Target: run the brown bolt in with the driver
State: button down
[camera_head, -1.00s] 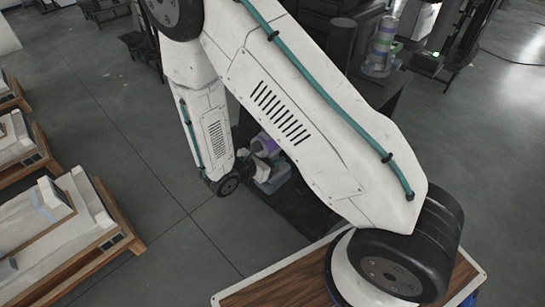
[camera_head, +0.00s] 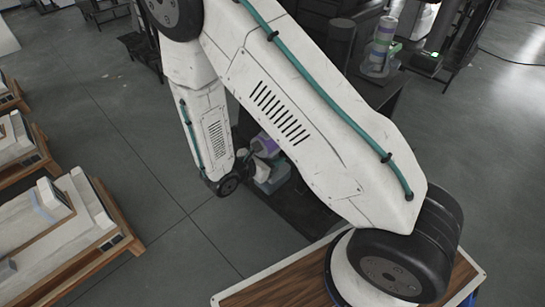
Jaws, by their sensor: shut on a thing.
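My arm reaches across the middle of the view and bends down to its dark wrist joint. Beyond that joint, the fingers of my gripper are too small and too covered to make out. Close to the wrist is a small purple and grey part (camera_head: 265,146). It sits above a grey-green block (camera_head: 272,178) on a dark surface. I cannot tell whether the purple part is the driver, or whether it touches my gripper. The brown bolt cannot be made out; my arm hides part of this area.
Wooden pallets (camera_head: 95,255) with pale machine parts stand at the left. A column of coloured bands (camera_head: 382,42) stands at the back right on dark equipment. Open grey floor (camera_head: 140,170) lies between the pallets and the dark surface.

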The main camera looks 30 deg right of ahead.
jog(key=shift+s+a, duration=0.25)
jog(key=shift+a, duration=0.5)
jog(key=shift+s+a, duration=0.25)
jog(key=shift+a, duration=0.5)
jog(key=shift+s+a, duration=0.25)
jog(key=shift+a, duration=0.6)
